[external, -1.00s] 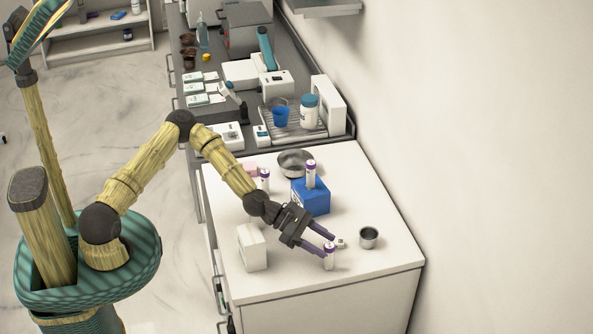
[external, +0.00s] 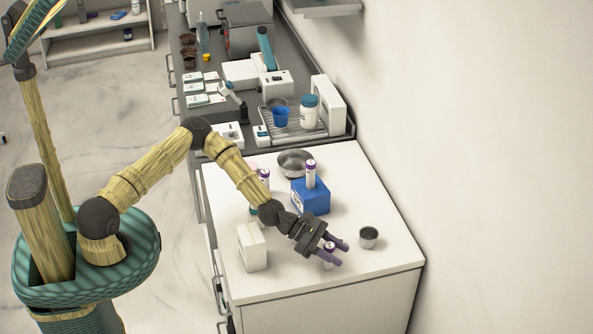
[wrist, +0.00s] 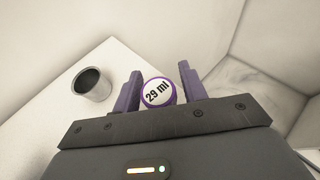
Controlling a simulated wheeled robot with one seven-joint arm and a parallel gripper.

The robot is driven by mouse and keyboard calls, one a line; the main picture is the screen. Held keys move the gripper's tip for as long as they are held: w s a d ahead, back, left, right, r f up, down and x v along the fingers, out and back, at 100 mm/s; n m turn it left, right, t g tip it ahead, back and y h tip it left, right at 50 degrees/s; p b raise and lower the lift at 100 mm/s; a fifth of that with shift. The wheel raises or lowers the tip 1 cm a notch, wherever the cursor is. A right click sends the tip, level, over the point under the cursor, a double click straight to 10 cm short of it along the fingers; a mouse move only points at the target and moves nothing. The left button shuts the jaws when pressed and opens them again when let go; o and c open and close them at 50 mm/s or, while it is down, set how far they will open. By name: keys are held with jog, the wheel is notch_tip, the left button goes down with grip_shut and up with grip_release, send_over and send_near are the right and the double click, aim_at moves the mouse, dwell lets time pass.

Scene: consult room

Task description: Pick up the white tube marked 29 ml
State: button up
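The white tube marked 29 ml (wrist: 158,93) shows its purple-rimmed top, with the marking readable, in the wrist view. In the external view the tube (external: 328,262) stands upright near the front of the white counter, partly hidden by my fingers. My gripper (external: 341,253) is open. In the wrist view my gripper's (wrist: 160,90) two purple fingers stand on either side of the tube's top, with a gap visible at the right finger. The left finger is close to the cap; I cannot tell whether it touches.
A metal cup (external: 368,238) stands right of my gripper. A white box (external: 252,248) is to the left. A metal bowl (external: 295,163) is behind. The counter's front right is clear.

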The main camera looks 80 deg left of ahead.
jog(key=c, duration=0.7)
notch_tip(320, 180, up, 10)
jog(key=shift+b, duration=0.85)
